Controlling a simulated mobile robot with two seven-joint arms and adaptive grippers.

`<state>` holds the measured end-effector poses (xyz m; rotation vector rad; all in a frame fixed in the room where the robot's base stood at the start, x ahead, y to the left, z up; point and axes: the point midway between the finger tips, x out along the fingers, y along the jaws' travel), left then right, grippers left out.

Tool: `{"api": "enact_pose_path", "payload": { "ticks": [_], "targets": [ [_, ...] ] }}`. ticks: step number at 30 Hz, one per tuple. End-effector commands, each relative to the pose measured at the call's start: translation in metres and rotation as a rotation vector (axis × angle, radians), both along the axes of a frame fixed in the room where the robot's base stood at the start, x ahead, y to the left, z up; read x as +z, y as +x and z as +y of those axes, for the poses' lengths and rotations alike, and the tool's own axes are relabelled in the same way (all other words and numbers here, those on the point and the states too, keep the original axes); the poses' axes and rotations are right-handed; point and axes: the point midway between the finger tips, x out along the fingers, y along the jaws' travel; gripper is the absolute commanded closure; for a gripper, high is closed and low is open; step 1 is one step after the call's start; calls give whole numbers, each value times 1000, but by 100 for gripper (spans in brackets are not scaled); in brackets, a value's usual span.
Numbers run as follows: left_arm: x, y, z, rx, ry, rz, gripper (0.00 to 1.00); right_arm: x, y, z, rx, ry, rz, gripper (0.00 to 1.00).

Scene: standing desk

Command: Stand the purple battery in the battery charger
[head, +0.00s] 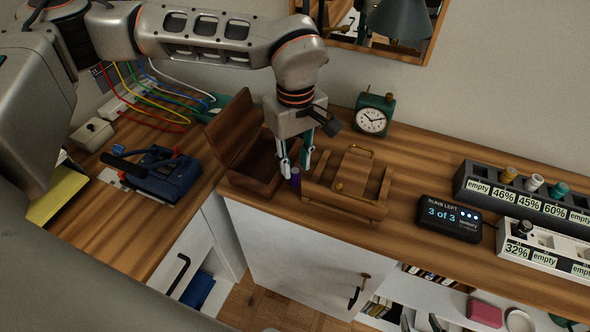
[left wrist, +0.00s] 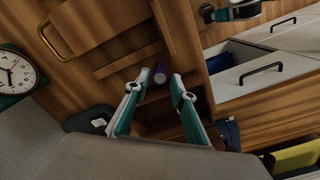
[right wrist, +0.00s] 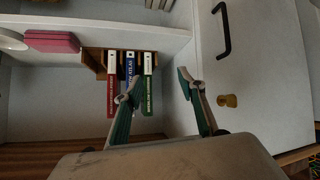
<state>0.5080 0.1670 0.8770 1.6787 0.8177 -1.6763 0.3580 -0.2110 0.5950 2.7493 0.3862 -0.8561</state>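The purple battery (head: 295,178) stands on the desk between an open wooden box and a wooden organiser. My left gripper (head: 294,165) is above it, pointing down. In the left wrist view, the battery (left wrist: 157,76) shows between the two open fingertips (left wrist: 160,76), with a gap visible on its right. Dark (head: 481,192) and white (head: 512,250) charger rows are at the right, with percentage and "empty" labels; several slots hold batteries. My right gripper (right wrist: 158,80) is open and empty in front of the cabinet and is not made out in the head view.
The wooden box (head: 236,150) is left of the battery and the organiser (head: 347,190) right of it, leaving little room. A green clock (head: 373,114) stands behind. A "3 of 3" display (head: 449,217) stands before the chargers. Shelves with binders (right wrist: 130,80) lie below the desk.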

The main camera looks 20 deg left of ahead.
Motion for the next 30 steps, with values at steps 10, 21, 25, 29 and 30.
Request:
{"api": "enact_pose_path", "payload": {
  "ticks": [10, 21, 25, 29, 30],
  "targets": [
    [69, 0, 0, 2, 0, -3, 76, 9, 2, 4, 2, 11, -7, 60],
    [81, -4, -13, 87, 120, -30, 63, 33, 5, 5, 0, 19, -18, 60],
    [71, -7, -26, 193, 240, -91, 63, 51, 6, 7, -2, 29, -24, 60],
    [61, -9, -36, 271, 316, -155, 63, 58, 4, 8, -4, 37, -20, 60],
    [59, -9, -37, 287, 330, -170, 63, 59, 3, 9, -3, 38, -18, 60]
  ]
}}
